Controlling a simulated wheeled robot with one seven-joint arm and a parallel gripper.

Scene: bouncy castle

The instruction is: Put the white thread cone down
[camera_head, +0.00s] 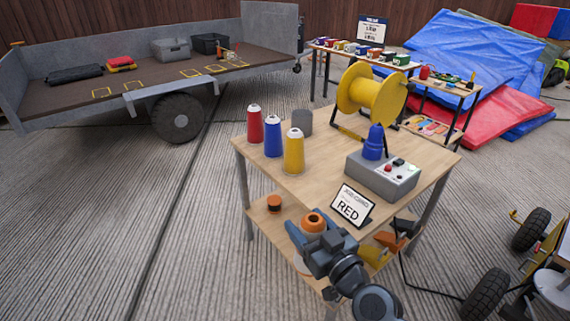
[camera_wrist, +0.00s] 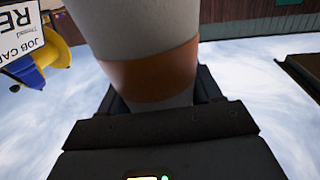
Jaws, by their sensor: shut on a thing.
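My gripper (camera_head: 318,238) is in front of the table's near edge, below the tabletop and over the lower shelf's front. It is shut on the white thread cone (camera_wrist: 145,30), which fills the middle of the wrist view and has an orange band. In the head view, an orange ring with a dark centre (camera_head: 313,222) shows between the fingers. The fingers hide much of the cone there, and I cannot tell whether it touches the shelf. Red (camera_head: 255,125), blue (camera_head: 272,137) and yellow (camera_head: 294,152) thread cones stand upright on the tabletop's left side.
The wooden tabletop (camera_head: 290,181) also holds a grey cup (camera_head: 301,120), a yellow spool (camera_head: 371,91), a grey button box (camera_head: 383,176) with a blue cone (camera_head: 375,143), and a "RED" job card (camera_head: 352,205). An orange-topped reel (camera_head: 274,203) sits on the lower shelf (camera_head: 262,222).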

